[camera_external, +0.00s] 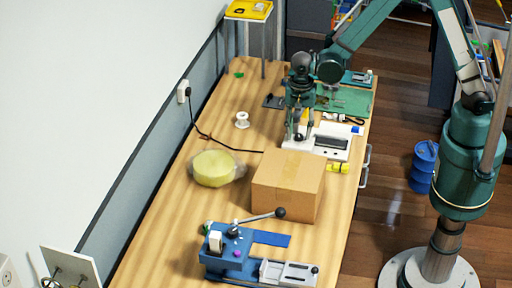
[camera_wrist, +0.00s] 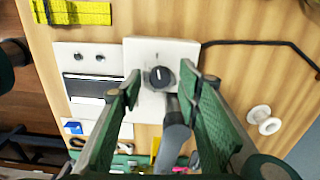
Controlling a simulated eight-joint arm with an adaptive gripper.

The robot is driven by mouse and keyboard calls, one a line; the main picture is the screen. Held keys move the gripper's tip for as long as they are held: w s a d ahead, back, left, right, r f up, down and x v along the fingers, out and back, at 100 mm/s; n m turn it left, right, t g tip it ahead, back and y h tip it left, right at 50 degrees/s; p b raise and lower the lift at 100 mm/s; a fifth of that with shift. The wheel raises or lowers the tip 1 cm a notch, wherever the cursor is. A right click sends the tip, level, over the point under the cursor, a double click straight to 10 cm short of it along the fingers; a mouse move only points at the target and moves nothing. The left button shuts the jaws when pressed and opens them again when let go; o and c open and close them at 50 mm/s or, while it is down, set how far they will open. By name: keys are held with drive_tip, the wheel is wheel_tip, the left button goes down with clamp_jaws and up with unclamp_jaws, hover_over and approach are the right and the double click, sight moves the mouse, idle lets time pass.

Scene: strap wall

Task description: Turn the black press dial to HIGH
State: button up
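The black press dial (camera_wrist: 158,78) sits on a white raised plate of the press in the wrist view. A short pale mark on it points roughly up in the picture; no HIGH label can be read. My gripper (camera_wrist: 161,72) is open, with one green finger left of the dial and one right, apparently not touching it. In the external view my gripper (camera_external: 298,122) hangs over the left end of the white press (camera_external: 340,154). There the dial cannot be clearly told from my gripper. A grey, dark-necked lever-like part (camera_wrist: 174,130) lies between my fingers, just below the dial.
A cardboard box (camera_external: 287,183) stands close in front of the press, with a yellow roll (camera_external: 213,168) to its left. A white spool (camera_external: 242,120) and a black cable (camera_external: 215,141) lie left of the press. A blue lever machine (camera_external: 232,250) is at the near end.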

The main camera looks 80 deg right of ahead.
drive_tip(key=shift+f, duration=0.3)
drive_tip(key=shift+c, duration=0.7)
drive_tip(key=c, duration=0.8)
drive_tip(key=shift+o, duration=0.2)
